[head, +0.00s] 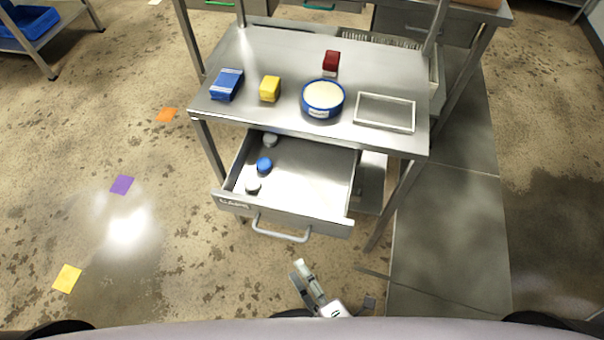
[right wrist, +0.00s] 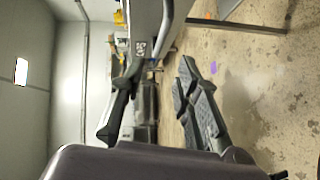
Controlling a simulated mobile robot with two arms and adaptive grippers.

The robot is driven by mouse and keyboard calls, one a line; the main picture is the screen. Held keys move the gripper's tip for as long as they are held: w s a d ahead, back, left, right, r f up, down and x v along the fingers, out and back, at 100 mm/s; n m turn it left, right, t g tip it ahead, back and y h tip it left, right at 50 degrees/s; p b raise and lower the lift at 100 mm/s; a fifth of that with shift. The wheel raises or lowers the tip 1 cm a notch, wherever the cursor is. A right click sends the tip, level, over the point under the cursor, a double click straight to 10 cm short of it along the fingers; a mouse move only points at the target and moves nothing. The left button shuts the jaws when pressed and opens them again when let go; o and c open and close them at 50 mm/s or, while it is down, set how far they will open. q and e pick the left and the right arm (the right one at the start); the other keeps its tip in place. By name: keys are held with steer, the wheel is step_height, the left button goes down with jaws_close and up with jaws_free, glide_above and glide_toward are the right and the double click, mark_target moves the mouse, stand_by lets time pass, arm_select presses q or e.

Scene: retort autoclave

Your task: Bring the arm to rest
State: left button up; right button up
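My right gripper (head: 300,268) shows at the bottom middle of the head view, in front of the open drawer and apart from its handle (head: 281,236). In the right wrist view its two dark fingers (right wrist: 158,72) stand well apart with nothing between them. It is open and empty. My left gripper is not in view.
The steel table (head: 250,50) holds a blue box (head: 227,84), a yellow block (head: 270,88), a red block (head: 331,62), a round blue tub (head: 322,98) and a shallow frame (head: 385,112). The pulled-out drawer (head: 310,180) holds several caps. Floor to the left is mostly clear.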

steer(key=s+d+f+m+g+h, duration=0.1)
steer(key=d+f+m+g+h, duration=0.15)
steer(key=f, duration=0.55)
steer(key=s+d+f+m+g+h, duration=0.1)
steer(key=s+d+f+m, duration=0.2)
steer(key=f, duration=0.5)
steer(key=d+f+m+g+h, duration=0.1)
steer(key=d+f+m+g, duration=0.2)
steer(key=f, duration=0.5)
steer(key=s+d+f+m+g+h, duration=0.4)
steer(key=s+d+f+m+g, duration=0.2)
steer(key=s+d+f+m, duration=0.5)
steer(key=s+d+f, duration=0.2)
steer(key=s+d, duration=0.1)
steer(key=shift+d+f, duration=0.15)
steer(key=shift+f, duration=0.2)
